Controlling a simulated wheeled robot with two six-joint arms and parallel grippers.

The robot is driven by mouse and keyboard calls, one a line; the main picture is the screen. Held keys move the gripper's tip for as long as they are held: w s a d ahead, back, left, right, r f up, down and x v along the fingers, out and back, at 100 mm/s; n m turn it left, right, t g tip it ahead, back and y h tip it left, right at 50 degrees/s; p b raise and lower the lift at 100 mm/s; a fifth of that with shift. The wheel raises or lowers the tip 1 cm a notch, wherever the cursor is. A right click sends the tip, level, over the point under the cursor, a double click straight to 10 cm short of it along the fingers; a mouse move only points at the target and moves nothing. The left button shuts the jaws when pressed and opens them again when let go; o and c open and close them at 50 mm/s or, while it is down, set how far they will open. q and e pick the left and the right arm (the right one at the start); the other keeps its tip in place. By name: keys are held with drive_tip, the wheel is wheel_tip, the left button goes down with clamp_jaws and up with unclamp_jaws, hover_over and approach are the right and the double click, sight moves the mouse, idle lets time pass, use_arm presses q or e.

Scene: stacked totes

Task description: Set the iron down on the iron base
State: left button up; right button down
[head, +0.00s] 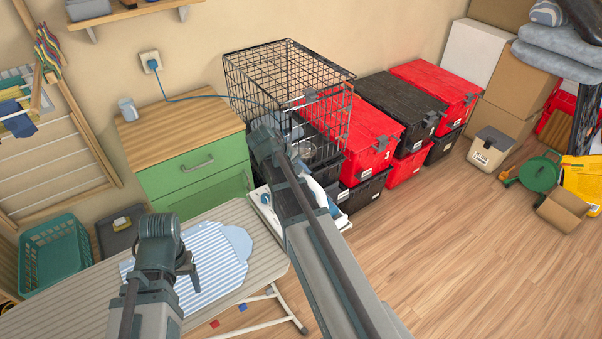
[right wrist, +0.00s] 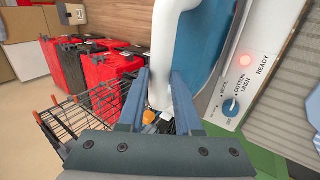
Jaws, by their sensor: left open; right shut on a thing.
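The iron, with a white handle and blue body, is partly hidden behind my right arm in the head view (head: 318,190). My right gripper is shut on its white handle (right wrist: 168,50) in the right wrist view, with a finger (right wrist: 160,100) on each side. The white iron base (head: 258,198) shows beside and below the iron. Its panel with a blue dial and red light (right wrist: 246,82) is close beside the iron's blue body in the wrist view. I cannot tell whether they touch. My left gripper (head: 188,272) is open and empty over the ironing board.
The ironing board (head: 80,295) carries a blue striped shirt (head: 222,262). A black wire crate (head: 285,80) stands behind the iron, near my right gripper. Red and black totes (head: 375,145) are stacked to its right. A green cabinet (head: 195,165) stands left.

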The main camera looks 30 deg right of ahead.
drive_tip(key=c, duration=0.5)
unclamp_jaws()
drive_tip(key=p+v, duration=1.1)
drive_tip(key=v, duration=0.3)
drive_tip(key=shift+f+p, duration=0.1)
drive_tip(key=shift+p, duration=0.2)
drive_tip(key=s+a+f+n+y+b, duration=0.1)
drive_tip(key=s+a+f+b, duration=0.1)
drive_tip(key=s+a, duration=0.3)
drive_tip(key=s+a+f+n+y+b, duration=0.1)
drive_tip(key=s+a+f, duration=0.3)
drive_tip(key=a, duration=0.6)
drive_tip(key=s+a+f+n+y+b, duration=0.1)
drive_tip(key=s+a+f+y+b, duration=0.2)
drive_tip(key=s+a, duration=0.3)
drive_tip(key=shift+s+a+f+g, duration=0.15)
drive_tip(key=shift+s+a+g, duration=0.05)
drive_tip(key=shift+a, duration=0.3)
drive_tip(key=shift+s+a+f+g, duration=0.2)
drive_tip(key=shift+a, duration=0.35)
